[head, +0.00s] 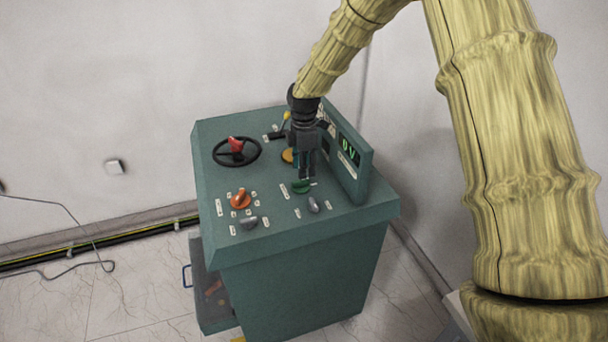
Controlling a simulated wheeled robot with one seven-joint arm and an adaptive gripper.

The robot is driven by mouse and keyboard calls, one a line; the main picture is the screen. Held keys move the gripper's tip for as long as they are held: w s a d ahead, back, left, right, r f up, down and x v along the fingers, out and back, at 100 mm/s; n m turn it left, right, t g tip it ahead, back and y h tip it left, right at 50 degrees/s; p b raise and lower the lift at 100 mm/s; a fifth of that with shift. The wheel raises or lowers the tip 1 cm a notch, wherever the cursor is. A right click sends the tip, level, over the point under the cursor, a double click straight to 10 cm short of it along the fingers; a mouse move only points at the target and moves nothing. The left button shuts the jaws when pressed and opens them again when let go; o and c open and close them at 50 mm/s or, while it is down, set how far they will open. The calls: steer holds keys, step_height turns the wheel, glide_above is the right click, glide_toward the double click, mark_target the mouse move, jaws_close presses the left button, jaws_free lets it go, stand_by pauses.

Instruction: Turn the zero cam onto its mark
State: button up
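A teal control cabinet (300,240) stands in the middle of the head view. I cannot tell for sure which control on its top is the zero cam, and I cannot read a mark. My gripper (306,176) points down over the right half of the top, with its fingertips just above or at a green knob (301,187). Contact cannot be told. The gap between the fingers is too small to judge. A yellow-orange round part (288,156) shows at the gripper's left, partly hidden behind it.
A black handwheel with a red centre (237,151), an orange knob (240,199) and two grey knobs (248,223) (313,206) share the top with small labels. A yellow-tipped lever (286,117) stands behind. An upright display panel (348,151) rises close at the gripper's right.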

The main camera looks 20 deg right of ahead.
step_height(320, 180, up, 7)
steer(key=shift+r, duration=0.2)
stand_by(0.6)
